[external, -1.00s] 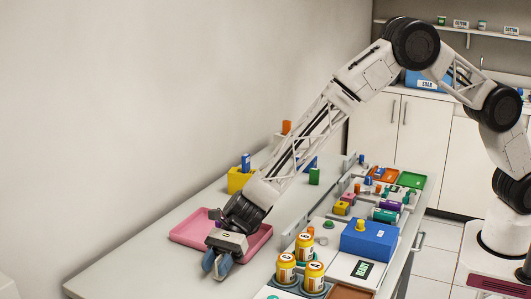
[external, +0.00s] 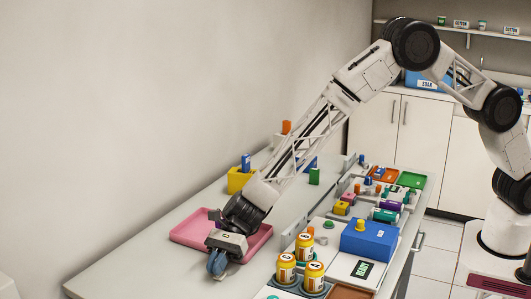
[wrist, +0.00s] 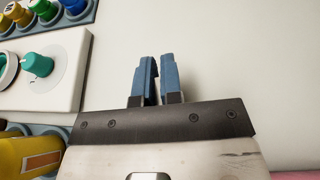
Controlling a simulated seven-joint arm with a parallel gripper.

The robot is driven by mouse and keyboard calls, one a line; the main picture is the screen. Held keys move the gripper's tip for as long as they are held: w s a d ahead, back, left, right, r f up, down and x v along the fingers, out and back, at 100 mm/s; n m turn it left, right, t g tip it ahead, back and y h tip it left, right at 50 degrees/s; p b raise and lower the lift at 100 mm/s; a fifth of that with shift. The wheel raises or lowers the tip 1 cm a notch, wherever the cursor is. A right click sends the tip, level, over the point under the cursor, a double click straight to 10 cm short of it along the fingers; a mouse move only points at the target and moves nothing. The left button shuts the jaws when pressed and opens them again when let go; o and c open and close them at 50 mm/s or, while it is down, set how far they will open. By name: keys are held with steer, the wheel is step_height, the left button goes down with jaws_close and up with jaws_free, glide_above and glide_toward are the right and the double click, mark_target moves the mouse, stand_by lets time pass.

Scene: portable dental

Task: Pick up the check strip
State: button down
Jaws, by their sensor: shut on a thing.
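My gripper (external: 217,264) is low over the near part of the light counter, just in front of the pink tray. Its blue fingers also show in the wrist view (wrist: 159,78), drawn close together with a narrow gap. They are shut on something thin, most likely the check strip. The strip itself is hidden between or below the fingers, and I cannot make out its shape or colour in either view.
The pink tray (external: 186,236) lies behind my gripper. Yellow-orange bottles (external: 286,269), a blue box (external: 369,239) and a panel with a teal knob (wrist: 38,63) stand to one side. Yellow (external: 238,181) and green (external: 314,176) blocks stand farther back. The counter's near left is clear.

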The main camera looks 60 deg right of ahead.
mark_target(219, 275)
steer(key=shift+r, duration=0.1)
step_height(219, 275, up, 10)
stand_by(0.8)
